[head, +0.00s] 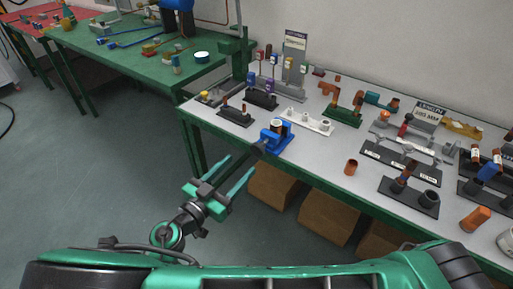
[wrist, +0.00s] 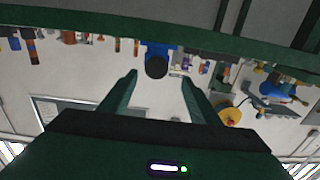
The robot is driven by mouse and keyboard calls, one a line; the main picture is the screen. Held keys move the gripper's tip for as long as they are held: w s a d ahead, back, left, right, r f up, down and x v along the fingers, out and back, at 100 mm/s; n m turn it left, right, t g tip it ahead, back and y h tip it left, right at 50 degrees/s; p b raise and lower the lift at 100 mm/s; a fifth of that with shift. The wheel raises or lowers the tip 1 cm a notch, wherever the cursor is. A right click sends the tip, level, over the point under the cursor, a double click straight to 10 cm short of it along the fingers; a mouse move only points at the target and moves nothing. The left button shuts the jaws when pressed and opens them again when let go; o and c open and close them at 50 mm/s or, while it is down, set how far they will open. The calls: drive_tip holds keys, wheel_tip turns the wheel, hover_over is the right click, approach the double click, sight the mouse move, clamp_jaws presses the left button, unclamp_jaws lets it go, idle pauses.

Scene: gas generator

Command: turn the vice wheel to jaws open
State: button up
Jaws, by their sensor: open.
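The blue vice (head: 277,137) stands at the near left edge of the grey-white table, with a dark wheel (head: 258,147) on its side facing me. In the wrist view the blue vice body (wrist: 156,47) is at the top centre, with the round black wheel (wrist: 156,67) below it, between the lines of my fingers. My gripper (head: 241,163) is open and empty, short of the table edge, its two green fingers pointing toward the wheel. The fingers also show in the wrist view (wrist: 160,77), apart from the wheel. The vice jaws are too small to judge.
A white holder (head: 305,122) and a black stand (head: 235,117) flank the vice. An orange-brown cup (head: 351,167) stands to the right. Cardboard boxes (head: 272,186) sit under the table. A green table (head: 130,50) is at the back left. The floor left of my gripper is clear.

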sight(255, 152)
drive_tip(key=x, duration=1)
drive_tip(key=shift+s+d, duration=0.2)
drive_tip(key=shift+d, duration=0.05)
drive_tip(key=c, duration=1)
